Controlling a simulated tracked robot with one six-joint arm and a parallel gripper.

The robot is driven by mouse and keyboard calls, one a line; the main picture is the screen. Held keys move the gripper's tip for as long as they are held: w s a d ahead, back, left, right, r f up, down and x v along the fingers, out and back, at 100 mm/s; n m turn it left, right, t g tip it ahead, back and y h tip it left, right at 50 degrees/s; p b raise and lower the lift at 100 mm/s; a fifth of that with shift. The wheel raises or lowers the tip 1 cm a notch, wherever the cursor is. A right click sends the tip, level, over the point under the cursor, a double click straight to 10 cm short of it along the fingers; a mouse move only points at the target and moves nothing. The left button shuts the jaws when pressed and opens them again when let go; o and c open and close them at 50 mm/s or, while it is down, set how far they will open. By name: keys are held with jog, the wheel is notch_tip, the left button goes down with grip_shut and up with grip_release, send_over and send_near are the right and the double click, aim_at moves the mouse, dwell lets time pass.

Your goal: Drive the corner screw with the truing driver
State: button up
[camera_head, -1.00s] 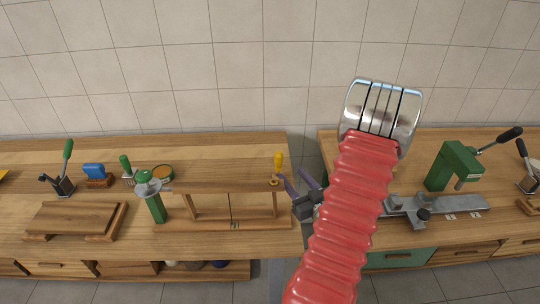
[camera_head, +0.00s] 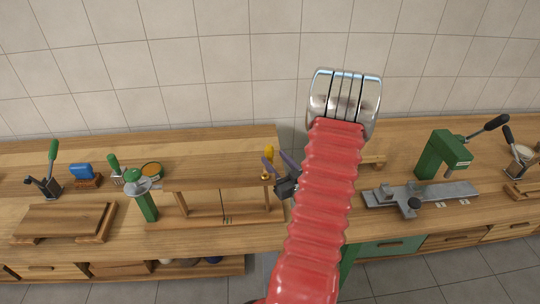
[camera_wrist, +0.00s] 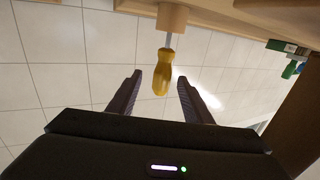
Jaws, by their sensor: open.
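The truing driver has a yellow handle (camera_head: 269,151) and stands upright at the right end of a wooden frame (camera_head: 225,221) on the left bench. My gripper (camera_head: 277,157) is open beside the driver. In the wrist view its two dark fingers (camera_wrist: 160,80) lie to either side of the handle, with a gap on both sides; I see no contact. I cannot make out the corner screw.
A green post clamp (camera_head: 146,203) stands at the frame's left end. A green press (camera_head: 442,152) stands on the right bench. A gap separates the benches.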

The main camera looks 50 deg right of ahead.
aim_at(272, 156)
jog(key=shift+x, duration=1.5)
jog(key=x, duration=0.5)
jog(key=shift+w+a, duration=0.15)
jog(key=shift+w, duration=0.05)
grip_shut()
jog(key=shift+r, duration=0.1)
notch_tip(272, 156, up, 10)
dwell(0.6)
dwell(1.4)
